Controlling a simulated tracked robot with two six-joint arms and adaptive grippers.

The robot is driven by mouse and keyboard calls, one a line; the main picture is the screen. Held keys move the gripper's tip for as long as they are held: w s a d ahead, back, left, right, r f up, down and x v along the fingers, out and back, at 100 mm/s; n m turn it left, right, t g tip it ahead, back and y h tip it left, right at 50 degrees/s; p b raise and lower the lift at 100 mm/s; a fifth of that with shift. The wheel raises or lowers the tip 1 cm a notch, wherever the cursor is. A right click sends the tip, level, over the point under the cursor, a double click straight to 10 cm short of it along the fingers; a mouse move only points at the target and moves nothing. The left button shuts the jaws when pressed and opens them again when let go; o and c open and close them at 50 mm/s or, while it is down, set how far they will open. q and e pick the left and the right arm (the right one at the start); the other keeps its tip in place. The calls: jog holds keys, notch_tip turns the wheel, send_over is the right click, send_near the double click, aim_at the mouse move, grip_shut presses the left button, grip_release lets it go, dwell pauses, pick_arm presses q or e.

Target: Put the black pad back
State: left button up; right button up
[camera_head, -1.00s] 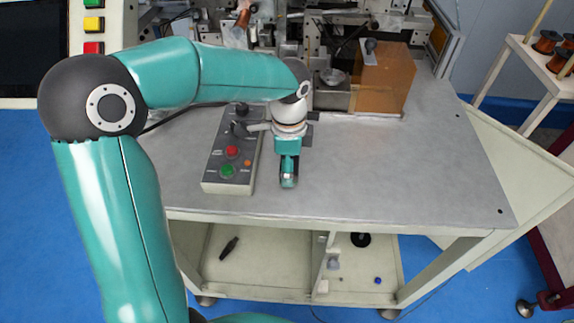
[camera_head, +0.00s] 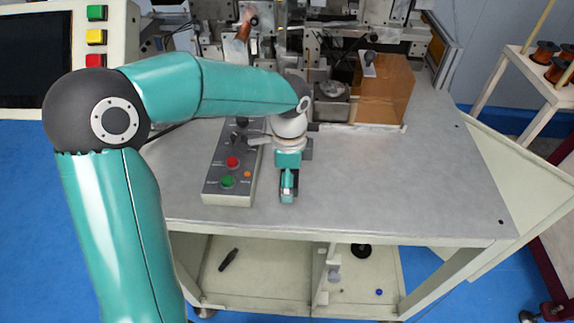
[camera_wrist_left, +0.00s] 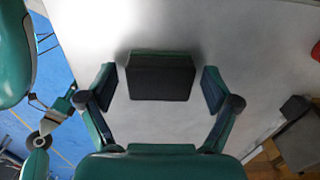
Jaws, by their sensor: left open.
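The black pad (camera_wrist_left: 160,78) shows in the left wrist view as a dark block with a thin greenish edge at its top, against the grey tabletop. My left gripper (camera_wrist_left: 159,86) is open, with one finger on either side of the pad and a gap to each. In the head view my left gripper (camera_head: 287,194) points down over the table, right of the control box. There the pad cannot be made out; the gripper and wrist cover that spot.
The control box (camera_head: 217,185) with red and green buttons stands close left of the gripper. An orange translucent block (camera_head: 385,92) and the winder's metal parts stand at the back. The table's (camera_head: 420,180) right side is clear. A spool rack (camera_head: 520,75) stands off to the right.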

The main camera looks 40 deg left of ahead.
pick_arm(q)
notch_tip(320, 180, up, 12)
dwell(0.5)
dwell(0.4)
